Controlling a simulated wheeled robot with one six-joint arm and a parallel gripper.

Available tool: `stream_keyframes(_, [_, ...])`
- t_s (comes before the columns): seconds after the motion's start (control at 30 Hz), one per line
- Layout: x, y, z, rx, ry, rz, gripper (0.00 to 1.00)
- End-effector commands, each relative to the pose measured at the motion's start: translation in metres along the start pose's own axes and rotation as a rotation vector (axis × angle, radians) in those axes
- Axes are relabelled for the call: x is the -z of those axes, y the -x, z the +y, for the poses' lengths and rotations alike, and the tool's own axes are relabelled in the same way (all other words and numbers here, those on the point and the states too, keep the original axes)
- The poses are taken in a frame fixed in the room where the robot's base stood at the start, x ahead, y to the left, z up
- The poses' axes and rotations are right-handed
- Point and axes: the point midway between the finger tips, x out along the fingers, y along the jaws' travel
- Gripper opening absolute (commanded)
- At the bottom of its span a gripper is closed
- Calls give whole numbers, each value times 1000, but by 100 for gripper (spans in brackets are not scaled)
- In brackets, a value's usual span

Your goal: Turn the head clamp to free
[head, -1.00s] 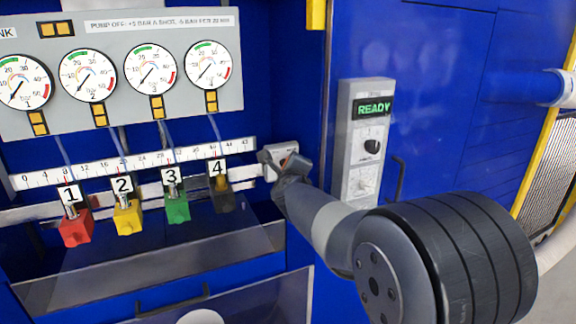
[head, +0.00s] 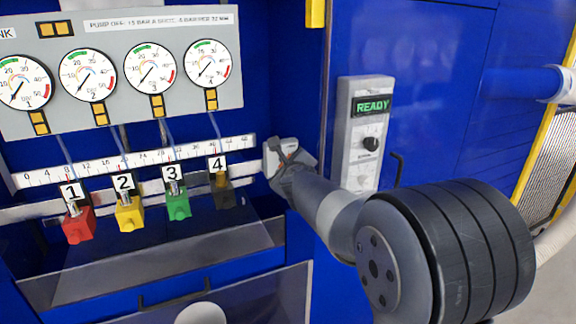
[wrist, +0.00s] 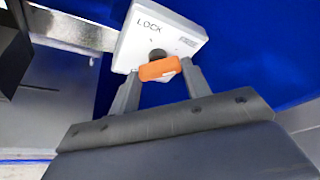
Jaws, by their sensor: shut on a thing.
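The head clamp is a white plate (wrist: 180,35) with an orange handle (wrist: 159,68) on a dark pivot; it also shows in the head view (head: 301,155) at the right end of the rail. LOCK is printed at the plate's upper left, and a smaller label at the right is too small to read. My gripper (wrist: 160,73) has a finger at each end of the handle and is shut on it. The handle lies nearly crosswise in the wrist view, its right end slightly higher. In the head view my gripper (head: 283,163) partly hides the clamp.
Red (head: 78,226), yellow (head: 130,215), green (head: 178,204) and dark (head: 223,194) numbered blocks hang along a scale rail (head: 95,171) left of my gripper. Gauges (head: 151,68) sit above. A control panel (head: 363,135) reading READY stands just right, close to my arm.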

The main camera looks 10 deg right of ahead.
Motion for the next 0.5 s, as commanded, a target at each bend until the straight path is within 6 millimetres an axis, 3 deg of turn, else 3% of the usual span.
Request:
stream_keyframes(0.3, [1, 0, 0, 0, -1, 1, 67])
stream_keyframes(0.5, [0, 0, 0, 0, 0, 1, 67])
